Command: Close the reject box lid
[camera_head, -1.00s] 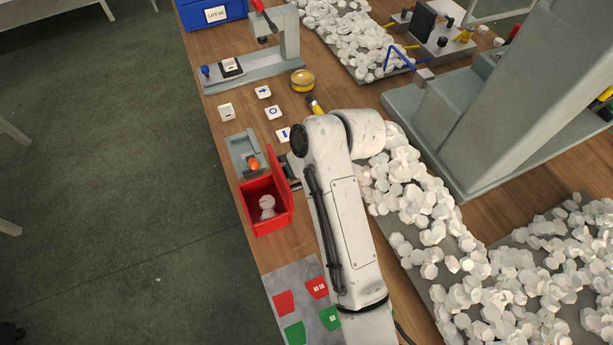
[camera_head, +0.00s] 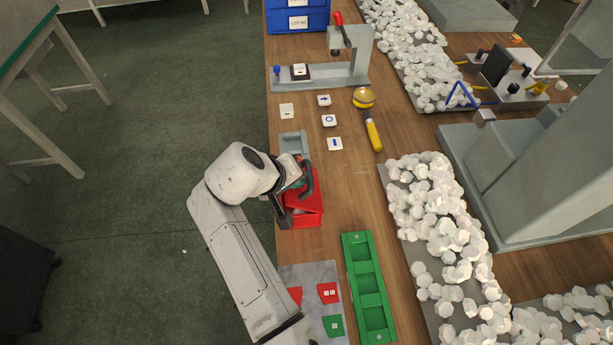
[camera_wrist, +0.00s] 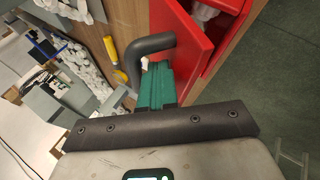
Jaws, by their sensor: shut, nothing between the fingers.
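The red reject box (camera_head: 303,221) stands near the table's left edge in the head view, partly hidden by my gripper (camera_head: 301,184). In the wrist view the box (camera_wrist: 232,6) is at the top, with white pieces inside showing through an opening. Its red lid (camera_wrist: 184,42) shows as a slanted panel, so the box is at least partly open. My gripper (camera_wrist: 156,78), with green fingers, is shut and empty. It is close beside the lid; I cannot tell whether they touch.
A grey holder (camera_head: 293,142) stands just behind the box. A green tray (camera_head: 349,262) and a mat with red and green patches (camera_head: 318,272) lie in front. A yellow-handled tool (camera_head: 373,134) and piles of white pieces (camera_head: 440,215) lie to the right.

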